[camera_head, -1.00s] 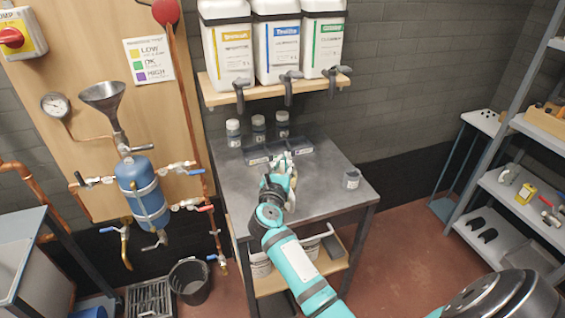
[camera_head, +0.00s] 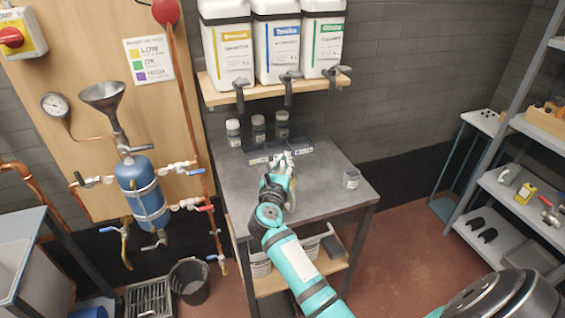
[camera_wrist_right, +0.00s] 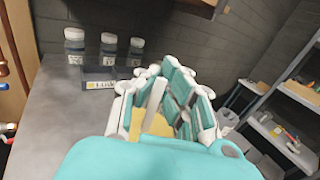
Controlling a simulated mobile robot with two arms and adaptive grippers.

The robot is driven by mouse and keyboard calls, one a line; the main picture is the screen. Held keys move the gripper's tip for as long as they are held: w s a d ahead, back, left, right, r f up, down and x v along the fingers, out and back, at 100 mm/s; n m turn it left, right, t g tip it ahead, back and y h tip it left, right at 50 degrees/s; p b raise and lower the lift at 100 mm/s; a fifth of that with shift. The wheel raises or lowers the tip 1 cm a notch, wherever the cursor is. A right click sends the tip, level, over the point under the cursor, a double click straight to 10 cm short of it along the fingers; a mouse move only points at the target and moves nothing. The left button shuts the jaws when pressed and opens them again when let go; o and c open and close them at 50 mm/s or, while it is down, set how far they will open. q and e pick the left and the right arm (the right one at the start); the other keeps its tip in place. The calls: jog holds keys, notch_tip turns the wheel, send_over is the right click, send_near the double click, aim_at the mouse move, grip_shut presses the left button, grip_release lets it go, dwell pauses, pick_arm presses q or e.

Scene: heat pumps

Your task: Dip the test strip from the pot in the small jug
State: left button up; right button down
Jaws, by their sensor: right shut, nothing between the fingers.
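My right gripper (camera_head: 280,160) is over the back middle of the grey workbench (camera_head: 235,190), at the front of a dark compartment tray (camera_head: 301,148). Its fingers are shut with nothing gripped; in the right wrist view (camera_wrist_right: 178,92) a pale upright piece and a yellow patch show among them, unclear. A small clear container with a pale label (camera_head: 351,179) stands at the bench's right side; it may be the small jug or the pot. It also shows in the right wrist view (camera_wrist_right: 228,121). No test strip can be made out. My left gripper is out of view.
Several small capped bottles (camera_head: 258,128) stand behind the tray. A wooden shelf (camera_head: 215,92) with large white canisters (camera_head: 277,45) hangs above. A blue vessel with pipes (camera_head: 143,192) is at the left, a shelving rack (camera_head: 500,180) at the right. The bench's front right is clear.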

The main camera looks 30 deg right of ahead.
notch_tip(320, 180, up, 11)
jog(key=p, duration=0.9)
jog(key=shift+f, duration=0.2)
dwell(0.5)
jog(key=s+a+f+n+t+y+b, duration=0.1)
jog(key=s+a+f+n+y+b, duration=0.1)
jog(key=s+a, duration=0.4)
jog(key=s+a+f+n+t+y+b, duration=0.2)
jog(key=s+a+y, duration=0.4)
jog(key=s, duration=0.4)
jog(key=s+a+f+n+t+y+b, duration=0.1)
jog(key=s+a+f+n+y+b, duration=0.1)
jog(key=s+a, duration=0.5)
jog(key=s+f+n+y, duration=0.1)
jog(key=n+y, duration=0.1)
jog(key=shift+s+f+n+t+b, duration=0.3)
jog(key=shift+s+t, duration=0.1)
jog(key=shift+d, duration=0.1)
